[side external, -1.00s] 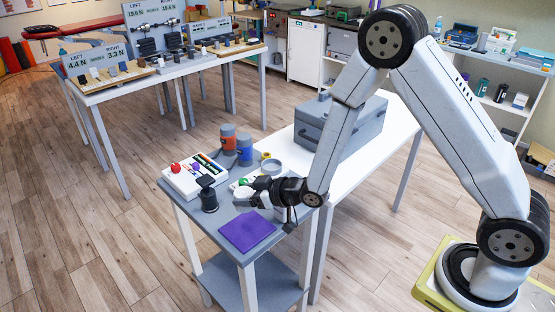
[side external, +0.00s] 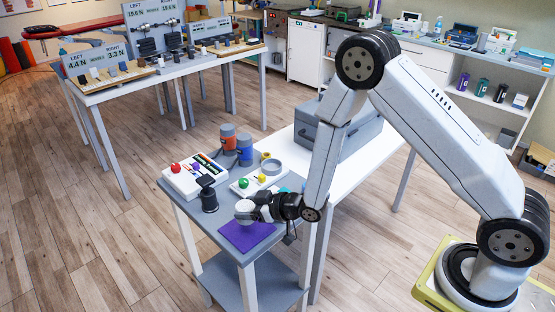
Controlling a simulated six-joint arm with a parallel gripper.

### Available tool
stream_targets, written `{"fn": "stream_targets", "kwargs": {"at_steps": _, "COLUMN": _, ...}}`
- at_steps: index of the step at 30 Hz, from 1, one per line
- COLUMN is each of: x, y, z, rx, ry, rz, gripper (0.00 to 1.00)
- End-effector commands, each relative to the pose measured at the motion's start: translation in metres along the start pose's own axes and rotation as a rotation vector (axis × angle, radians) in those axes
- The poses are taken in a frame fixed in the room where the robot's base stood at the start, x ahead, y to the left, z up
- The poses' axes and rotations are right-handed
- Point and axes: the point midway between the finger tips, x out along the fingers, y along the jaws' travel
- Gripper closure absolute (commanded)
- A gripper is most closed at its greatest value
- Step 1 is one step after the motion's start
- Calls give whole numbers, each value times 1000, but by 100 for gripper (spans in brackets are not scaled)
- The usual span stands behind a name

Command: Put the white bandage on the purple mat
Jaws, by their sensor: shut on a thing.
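The purple mat (side external: 240,238) lies flat near the front of the small grey-topped table (side external: 204,229). My gripper (side external: 251,211) comes in from the right, low over the mat's back part. It is shut on the white bandage (side external: 243,209), a small round white thing held at the fingertips. The bandage is over or at the mat's back edge. I cannot tell whether it touches the mat. The gripper hides part of the table and the mat's back right corner.
A black upright device (side external: 208,196) stands just left of the bandage. Behind are a white panel with red and purple knobs (side external: 194,176), a white tray with green and yellow balls (side external: 243,184), and orange and blue cylinders (side external: 228,137). A large grey case (side external: 345,140) stands on the white table.

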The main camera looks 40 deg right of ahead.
Motion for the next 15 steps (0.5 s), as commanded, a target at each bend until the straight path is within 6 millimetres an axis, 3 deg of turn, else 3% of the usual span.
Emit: {"fn": "stream_targets", "kwargs": {"at_steps": 15, "x": 13, "y": 0, "z": 32, "rx": 0, "ry": -1, "rz": 0, "gripper": 87}}
